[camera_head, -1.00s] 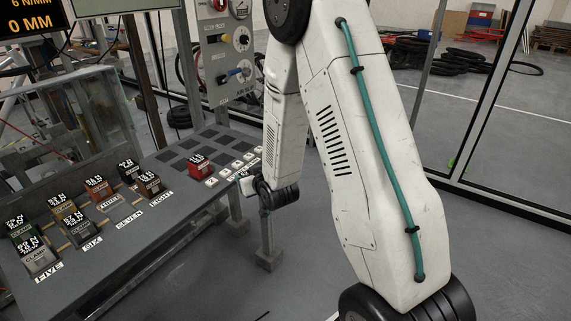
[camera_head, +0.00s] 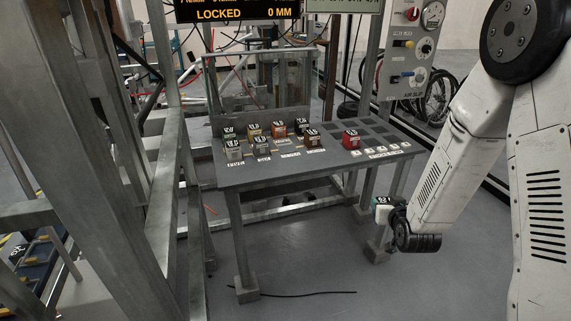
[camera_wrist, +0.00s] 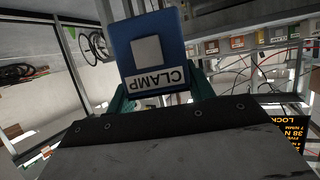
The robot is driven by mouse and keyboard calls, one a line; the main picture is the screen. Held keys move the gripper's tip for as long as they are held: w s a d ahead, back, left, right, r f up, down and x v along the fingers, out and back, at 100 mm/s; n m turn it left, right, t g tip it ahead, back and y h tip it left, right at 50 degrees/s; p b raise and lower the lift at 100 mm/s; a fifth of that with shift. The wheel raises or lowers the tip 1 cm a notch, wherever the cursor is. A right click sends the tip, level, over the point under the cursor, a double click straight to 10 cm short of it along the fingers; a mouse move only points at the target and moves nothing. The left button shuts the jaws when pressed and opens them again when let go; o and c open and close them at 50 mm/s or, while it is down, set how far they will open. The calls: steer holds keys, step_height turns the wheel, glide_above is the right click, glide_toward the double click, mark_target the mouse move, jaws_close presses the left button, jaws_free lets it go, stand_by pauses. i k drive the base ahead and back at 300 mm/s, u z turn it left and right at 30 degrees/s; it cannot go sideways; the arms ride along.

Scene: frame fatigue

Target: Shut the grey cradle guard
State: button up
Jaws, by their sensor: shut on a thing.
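In the head view, a clear panel in a grey frame (camera_head: 262,88) stands upright at the back of the grey table. I cannot tell for certain that it is the cradle guard, or whether it is open or shut. My gripper (camera_wrist: 155,92) is shut on a blue block labelled CLAMP (camera_wrist: 152,45), with a pale square on its face. Its green fingers show at both sides of the block in the wrist view.
A display (camera_head: 237,11) above reads LOCKED and 0 MM. A grey control panel (camera_head: 408,55) stands behind right. Metal posts (camera_head: 165,150) crowd the left. Floor in front is open, with a black cable (camera_head: 310,293).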

mark_target(231, 116)
steer(key=z, duration=0.05)
steer(key=k, duration=0.15)
steer(key=z, duration=1.85)
steer(key=i, duration=3.1)
steer(key=u, duration=4.55)
steer(key=i, duration=1.45)
